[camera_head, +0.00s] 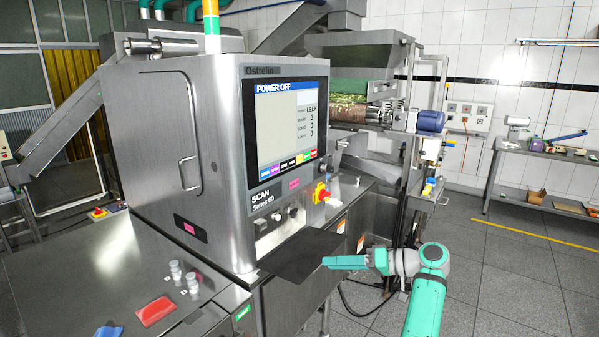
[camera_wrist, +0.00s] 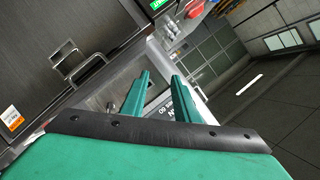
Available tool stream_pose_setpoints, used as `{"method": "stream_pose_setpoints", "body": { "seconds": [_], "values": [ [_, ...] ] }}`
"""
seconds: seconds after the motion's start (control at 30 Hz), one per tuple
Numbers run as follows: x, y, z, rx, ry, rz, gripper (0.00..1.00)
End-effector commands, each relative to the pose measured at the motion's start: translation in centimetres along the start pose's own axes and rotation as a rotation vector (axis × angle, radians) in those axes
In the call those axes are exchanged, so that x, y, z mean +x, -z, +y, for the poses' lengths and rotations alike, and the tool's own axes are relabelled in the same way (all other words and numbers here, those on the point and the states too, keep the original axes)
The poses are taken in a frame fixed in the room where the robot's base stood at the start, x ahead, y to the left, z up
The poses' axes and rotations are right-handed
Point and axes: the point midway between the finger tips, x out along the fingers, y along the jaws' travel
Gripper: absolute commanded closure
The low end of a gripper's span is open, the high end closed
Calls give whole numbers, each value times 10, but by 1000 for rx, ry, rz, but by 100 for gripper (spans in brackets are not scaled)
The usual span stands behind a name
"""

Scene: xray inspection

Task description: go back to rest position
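My gripper (camera_head: 326,263) is teal and stretches out to the left from my teal and grey arm, level in front of the X-ray inspection machine (camera_head: 225,150). In the wrist view, the two fingers of my gripper (camera_wrist: 161,76) stand apart with a gap between them. Nothing is held in the gap. The machine's screen (camera_head: 287,125) reads "POWER OFF". A dark flat plate (camera_head: 300,253) lies just left of and behind the fingertips. I cannot tell whether they touch it.
A yellow-based red emergency button (camera_head: 321,193) is on the machine's front. Open tiled floor (camera_head: 500,275) lies right of my arm.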

Motion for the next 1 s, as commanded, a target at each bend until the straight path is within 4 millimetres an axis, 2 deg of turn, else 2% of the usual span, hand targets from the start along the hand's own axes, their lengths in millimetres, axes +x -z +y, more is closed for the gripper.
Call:
{"method": "stream_pose_setpoints", "body": {
  "seconds": [0.37,0.57,0.67,0.8,1.0],
  "values": [
    [37,-46,49,72,-80,45,72],
    [62,-87,85,123,-153,81,72],
    [79,-119,108,156,-208,106,72],
    [102,-176,142,201,-304,147,72],
    [125,-259,174,242,-441,199,72]
  ]
}}
